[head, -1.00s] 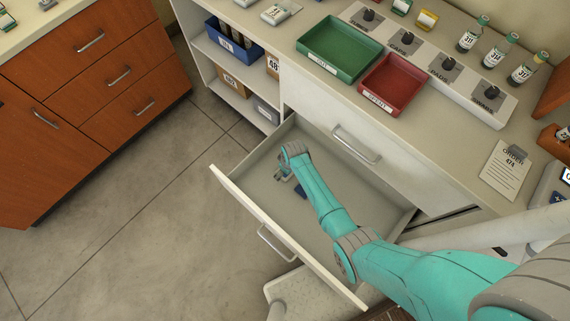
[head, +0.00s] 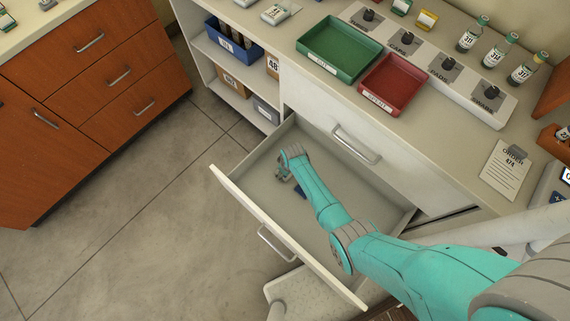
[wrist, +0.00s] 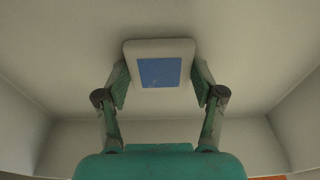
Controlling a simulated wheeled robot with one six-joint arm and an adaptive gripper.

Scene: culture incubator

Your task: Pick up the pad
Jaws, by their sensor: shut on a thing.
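The pad (wrist: 160,48) is a pale rounded square with a blue face in the wrist view. My gripper (wrist: 160,80) has one finger on each side of it and is shut on it. In the head view my gripper (head: 284,174) is low inside the open drawer (head: 350,192), mostly behind my wrist. A small dark blue patch (head: 301,191) shows beside it there; I cannot tell whether it is part of the pad.
The drawer walls surround my gripper, and its front panel (head: 285,238) stands out from the cabinet. Above are a closed drawer (head: 345,140) and a counter with a green tray (head: 340,72), a red tray (head: 372,102) and several labelled bottles. The visible drawer floor is largely bare.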

